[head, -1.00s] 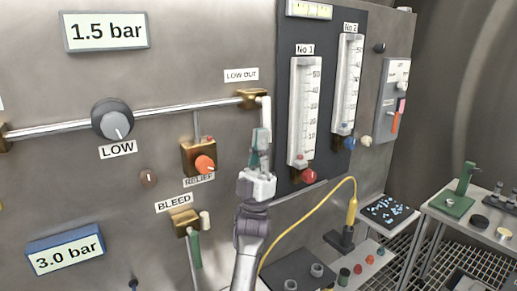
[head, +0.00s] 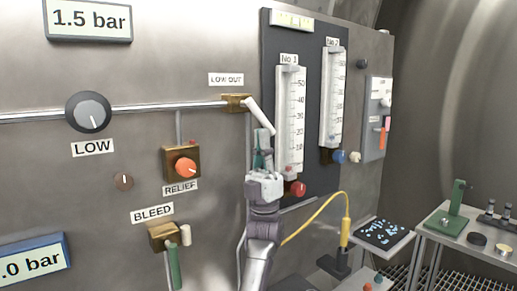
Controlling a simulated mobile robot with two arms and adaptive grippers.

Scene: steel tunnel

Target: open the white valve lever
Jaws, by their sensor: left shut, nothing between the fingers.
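The white valve lever (head: 260,116) is on the brass valve block (head: 237,103) under the LOW OUT label, at the right end of the steel pipe. It slants down and to the right from the block. My left gripper (head: 263,142) points up just below the lever's lower end. Its fingers are shut with nothing between them. The fingertips overlap or nearly meet the lever's lower end in the picture; I cannot tell whether they touch. My right gripper is not in view.
Gauge No 1 (head: 290,120) with its red knob (head: 298,188) stands close right of my gripper. The orange RELIEF knob (head: 186,167) and the BLEED valve (head: 164,236) are to the left. A yellow cable (head: 312,220) loops below right.

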